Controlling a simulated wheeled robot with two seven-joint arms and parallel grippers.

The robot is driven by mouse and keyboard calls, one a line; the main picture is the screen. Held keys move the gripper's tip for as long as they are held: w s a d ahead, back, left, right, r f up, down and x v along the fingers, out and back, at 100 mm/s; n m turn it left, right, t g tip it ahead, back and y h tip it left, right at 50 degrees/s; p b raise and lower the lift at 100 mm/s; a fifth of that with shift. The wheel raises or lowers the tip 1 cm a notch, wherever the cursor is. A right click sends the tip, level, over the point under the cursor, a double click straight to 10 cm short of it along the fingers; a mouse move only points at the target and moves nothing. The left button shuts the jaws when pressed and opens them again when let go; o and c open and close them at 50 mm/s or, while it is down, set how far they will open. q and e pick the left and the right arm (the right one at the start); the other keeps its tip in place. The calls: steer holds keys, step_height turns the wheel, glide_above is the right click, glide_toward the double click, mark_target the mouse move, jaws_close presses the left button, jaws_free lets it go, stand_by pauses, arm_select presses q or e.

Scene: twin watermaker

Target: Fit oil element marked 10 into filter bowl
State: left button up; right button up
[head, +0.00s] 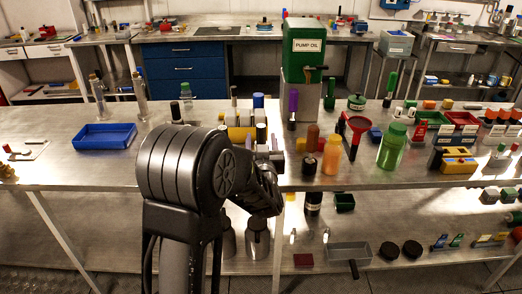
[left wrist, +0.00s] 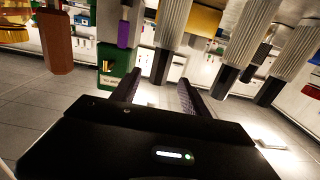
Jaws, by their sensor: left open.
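My left gripper shows in the left wrist view (left wrist: 160,88), with its two dark fingers apart and nothing visible between them. Several pale pleated cylinders with dark ends, which look like filter elements (left wrist: 245,38), appear beyond the fingers at the upper middle and right. No number is readable on them, so I cannot tell which is marked 10. In the head view my left arm covers part of the bench, and its gripper is mostly hidden near the bench's front edge. I cannot clearly identify the filter bowl. My right gripper is not in view.
A blue tray (head: 104,136) sits on the left of the bench (head: 60,175).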

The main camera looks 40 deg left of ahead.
mark_target(261, 133)
arm_select(q)
steer(key=shift+p+x, duration=0.5)
steer(key=shift+x, duration=2.15)
steer(key=shift+c, duration=0.5)
jaws_close()
